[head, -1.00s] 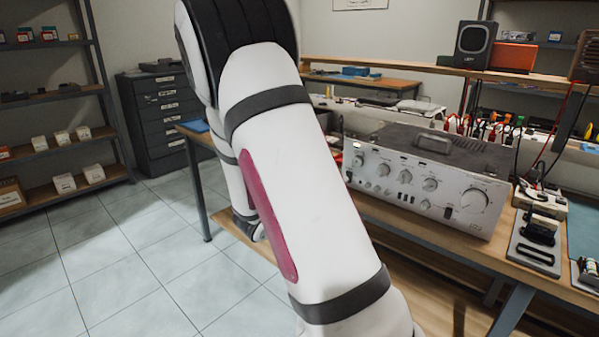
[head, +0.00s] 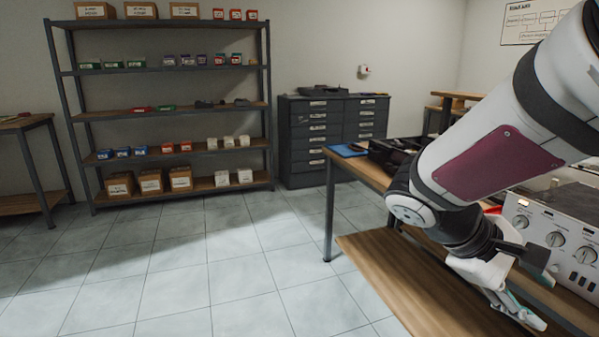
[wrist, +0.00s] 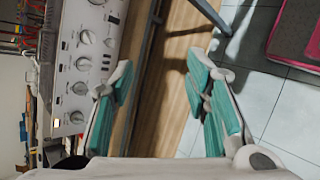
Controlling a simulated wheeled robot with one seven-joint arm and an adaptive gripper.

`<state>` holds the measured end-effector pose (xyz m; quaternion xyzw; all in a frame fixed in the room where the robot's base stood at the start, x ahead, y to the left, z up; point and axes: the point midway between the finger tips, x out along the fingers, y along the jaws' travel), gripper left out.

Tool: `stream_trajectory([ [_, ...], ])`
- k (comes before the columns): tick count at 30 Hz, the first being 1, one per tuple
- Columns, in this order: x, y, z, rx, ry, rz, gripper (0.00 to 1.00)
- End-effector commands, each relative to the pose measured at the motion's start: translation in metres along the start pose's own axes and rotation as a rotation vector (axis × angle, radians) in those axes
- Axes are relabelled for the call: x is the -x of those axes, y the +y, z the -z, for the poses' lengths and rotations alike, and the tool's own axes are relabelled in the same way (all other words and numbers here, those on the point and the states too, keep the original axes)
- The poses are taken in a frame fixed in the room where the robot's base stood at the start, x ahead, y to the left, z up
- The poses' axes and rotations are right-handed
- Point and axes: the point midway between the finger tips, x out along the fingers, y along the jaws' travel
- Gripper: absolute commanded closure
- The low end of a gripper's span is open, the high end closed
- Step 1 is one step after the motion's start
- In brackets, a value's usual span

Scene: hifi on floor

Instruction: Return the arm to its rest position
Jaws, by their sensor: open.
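My arm reaches in from the upper right of the head view, bent downward at the wrist. My gripper (head: 525,312) hangs at the lower right of that view, in front of the bench and close to the hi-fi unit. In the wrist view my gripper (wrist: 165,95) shows its teal-padded fingers spread wide with nothing between them. The silver hi-fi unit (head: 548,238) stands on the workbench (head: 365,172), partly hidden by my arm. Its knobbed front panel (wrist: 82,60) fills the left of the wrist view.
The bench's wooden lower shelf (head: 385,285) extends below my gripper. A tall shelf rack (head: 165,108) with small boxes and a dark drawer cabinet (head: 312,140) stand at the back wall. The tiled floor (head: 190,275) at left is clear. A pink-and-grey mat-like item (wrist: 295,40) shows at upper right.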

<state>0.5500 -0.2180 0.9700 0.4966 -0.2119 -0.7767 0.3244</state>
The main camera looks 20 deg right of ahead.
Motion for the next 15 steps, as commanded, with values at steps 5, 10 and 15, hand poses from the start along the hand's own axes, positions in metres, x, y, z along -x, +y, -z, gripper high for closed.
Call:
stream_trajectory([
  [5, 0.030, -0.057, -0.029, -0.110, 0.133, 0.245, 0.57],
  [10, 0.062, -0.107, -0.047, -0.172, 0.261, 0.457, 0.57],
  [15, 0.090, -0.143, -0.058, -0.202, 0.364, 0.611, 0.57],
])
